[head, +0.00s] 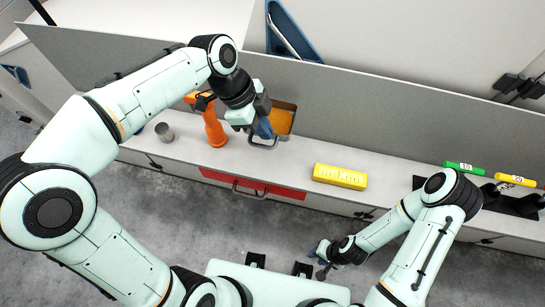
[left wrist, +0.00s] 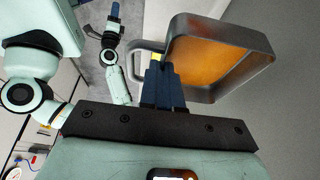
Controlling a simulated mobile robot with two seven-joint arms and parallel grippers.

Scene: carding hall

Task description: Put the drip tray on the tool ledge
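The drip tray (left wrist: 264,42) is a grey metal pan with an orange inside and a looped grey handle. In the head view the tray (head: 283,120) is up against the grey panel, above the back of the ledge. My left gripper (head: 264,130) is shut on the tray's handle side; its blue fingers (left wrist: 163,88) show in the left wrist view. The tray looks tilted, and the arm partly hides it in the head view. The long pale tool ledge (head: 290,158) runs below the panel. My right gripper (head: 321,260) looks open and empty, low in front of the ledge.
On the ledge stand an orange tool-like object (head: 213,125), a grey cup (head: 164,132) and a yellow block (head: 340,177). A red panel (head: 254,185) with a handle is on the front. Green (head: 463,168) and yellow (head: 515,180) labelled pieces stand at right.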

